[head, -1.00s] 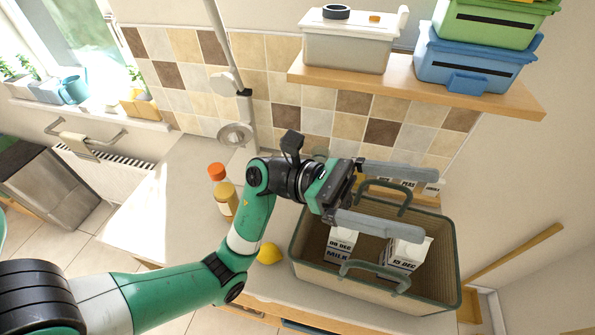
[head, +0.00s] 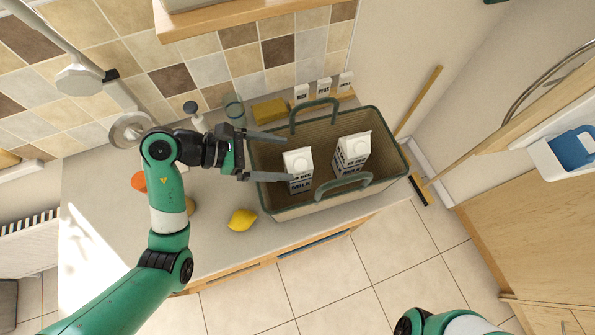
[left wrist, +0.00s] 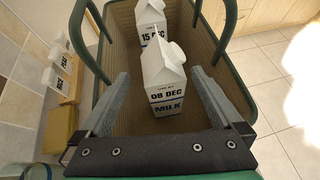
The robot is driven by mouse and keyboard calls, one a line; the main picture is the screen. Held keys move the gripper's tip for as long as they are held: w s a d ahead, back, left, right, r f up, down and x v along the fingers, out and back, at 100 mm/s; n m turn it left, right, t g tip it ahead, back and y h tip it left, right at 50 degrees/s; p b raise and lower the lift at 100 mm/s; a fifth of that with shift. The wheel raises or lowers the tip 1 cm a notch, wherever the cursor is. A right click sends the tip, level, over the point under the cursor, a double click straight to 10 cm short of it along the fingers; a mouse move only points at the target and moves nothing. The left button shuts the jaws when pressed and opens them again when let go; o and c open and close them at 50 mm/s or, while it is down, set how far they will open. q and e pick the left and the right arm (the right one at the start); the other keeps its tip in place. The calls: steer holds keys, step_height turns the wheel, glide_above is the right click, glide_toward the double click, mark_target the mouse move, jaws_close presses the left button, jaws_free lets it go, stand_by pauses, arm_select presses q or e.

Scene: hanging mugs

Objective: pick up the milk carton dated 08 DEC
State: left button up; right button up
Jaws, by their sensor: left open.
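The milk carton dated 08 DEC (head: 299,168) stands upright in the left part of the basket (head: 394,139). Its date reads clearly in the left wrist view (left wrist: 165,88). A second carton, dated 15 DEC (head: 352,154), stands to its right in the basket; in the left wrist view (left wrist: 150,18) it is farther away. My left gripper (head: 289,158) is open over the basket's left side, its fingers pointing at the 08 DEC carton. In the left wrist view its fingers (left wrist: 163,88) lie on either side of that carton, with gaps visible. My right gripper is not in view.
The basket has two raised handles, the front one (head: 343,186) near the cartons. A lemon (head: 242,220) lies left of the basket. A yellow block (head: 270,110) and small labelled boxes (head: 324,87) stand behind it. A shelf (head: 235,17) hangs above.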

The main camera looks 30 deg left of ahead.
mark_target(298, 160)
arm_select(q)
steer(key=b+x, duration=0.3)
steer(key=x, duration=0.1)
steer(key=shift+d+f, duration=0.2)
steer(key=shift+f, duration=0.15)
steer(key=shift+w+d, duration=0.15)
steer(key=shift+d, duration=0.05)
steer(key=shift+r, duration=0.1)
jaws_close()
